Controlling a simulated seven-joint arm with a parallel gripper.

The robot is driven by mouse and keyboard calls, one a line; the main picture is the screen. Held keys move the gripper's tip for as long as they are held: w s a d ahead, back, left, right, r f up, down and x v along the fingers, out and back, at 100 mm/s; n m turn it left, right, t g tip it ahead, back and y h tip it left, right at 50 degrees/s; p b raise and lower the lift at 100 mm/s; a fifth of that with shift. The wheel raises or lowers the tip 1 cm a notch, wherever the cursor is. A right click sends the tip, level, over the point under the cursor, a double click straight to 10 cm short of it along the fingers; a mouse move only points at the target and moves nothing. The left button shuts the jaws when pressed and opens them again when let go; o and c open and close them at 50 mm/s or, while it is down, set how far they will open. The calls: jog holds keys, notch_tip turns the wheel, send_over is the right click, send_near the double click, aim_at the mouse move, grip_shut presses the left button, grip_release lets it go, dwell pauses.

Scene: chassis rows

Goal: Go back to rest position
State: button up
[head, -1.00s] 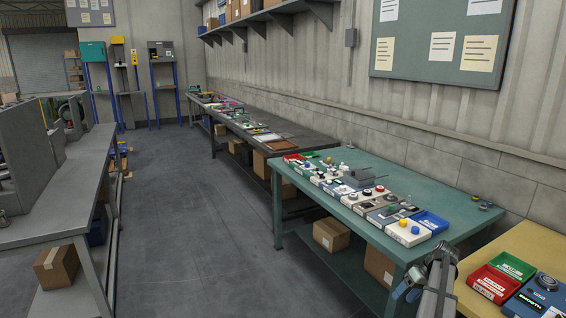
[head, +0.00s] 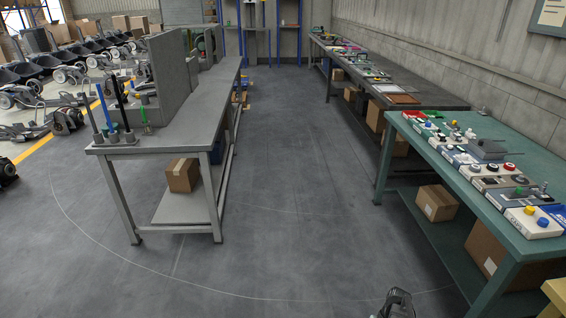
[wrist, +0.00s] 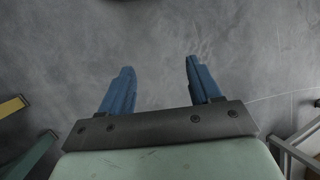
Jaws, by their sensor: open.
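My gripper (wrist: 158,68) shows in the wrist view with its two blue fingers spread apart. Nothing is between them, and bare grey floor lies below. In the head view, only a dark piece of my arm (head: 397,303) shows at the bottom edge, over the floor and left of the green bench. The fingers cannot be made out there.
The green bench (head: 450,165) with control boxes stands right, a yellow bench (head: 553,292) at the lower right corner. A grey bench (head: 205,107) stands left, with a carton (head: 182,175) on its lower shelf. The aisle floor (head: 290,190) between is clear.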

jog(key=s+a+f+n+g+h, duration=0.1)
jog(key=s+a+f, duration=0.3)
jog(key=s+a, duration=0.4)
jog(key=s+a+f+n+g+h, duration=0.1)
jog(key=s+a+f+g+h, duration=0.1)
jog(key=s+a, duration=0.6)
jog(key=s+f+h, duration=0.1)
jog(key=s, duration=0.3)
jog(key=shift+s+a+f, duration=0.15)
jog(key=shift+s+f, duration=0.2)
jog(key=shift+s, duration=0.05)
